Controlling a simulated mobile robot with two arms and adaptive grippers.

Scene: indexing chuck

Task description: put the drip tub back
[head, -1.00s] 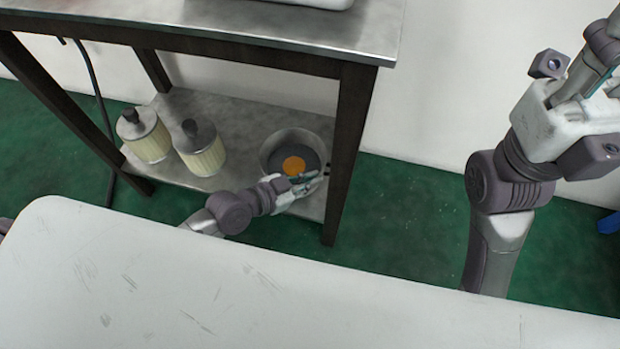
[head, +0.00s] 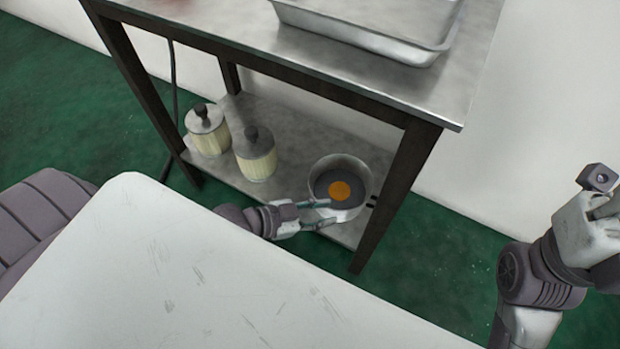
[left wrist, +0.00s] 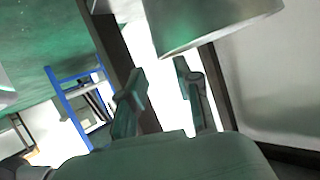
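The drip tub (head: 362,170) is a round grey metal tub, dark inside with an orange disc at its bottom. It stands upright on the lower shelf near the right leg of the metal table. My left gripper (head: 327,212) is at the tub's front left side, fingers apart, with nothing seen between them. I cannot tell whether a finger touches the tub. In the left wrist view the open fingers (left wrist: 160,88) show below a metal surface (left wrist: 205,20), likely the tub's side. My right gripper (head: 604,205) is partly visible at the right edge; its fingers are unclear.
Two cream ribbed canisters with dark knobs (head: 208,138) (head: 256,160) stand on the lower shelf (head: 295,150) left of the tub. A metal tray (head: 370,35) rests on the tabletop (head: 470,85). A dark table leg (head: 395,200) is close right of the tub. A scratched white surface fills the front.

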